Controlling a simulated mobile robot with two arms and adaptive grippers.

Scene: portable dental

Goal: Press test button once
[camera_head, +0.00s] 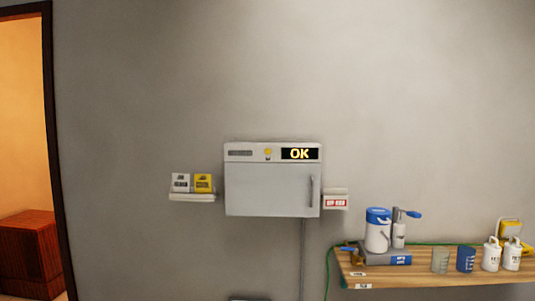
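A white wall cabinet (265,188) with a closed door and a vertical handle hangs on the grey wall near the middle of the view. Its top panel carries a small round yellow button or lamp (268,152) and a dark display (300,154) that reads "OK" in light letters. I cannot tell for sure whether the yellow round part is the test button. A small box with red-marked labels (336,203) is mounted at the cabinet's right side. Neither of my grippers is in view.
A small shelf (192,198) with a white and a yellow card is left of the cabinet. A wooden counter (430,279) at lower right holds a blue-lidded canister (377,231), cups and white bottles. A doorway with a reddish wooden cabinet (30,255) is at far left.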

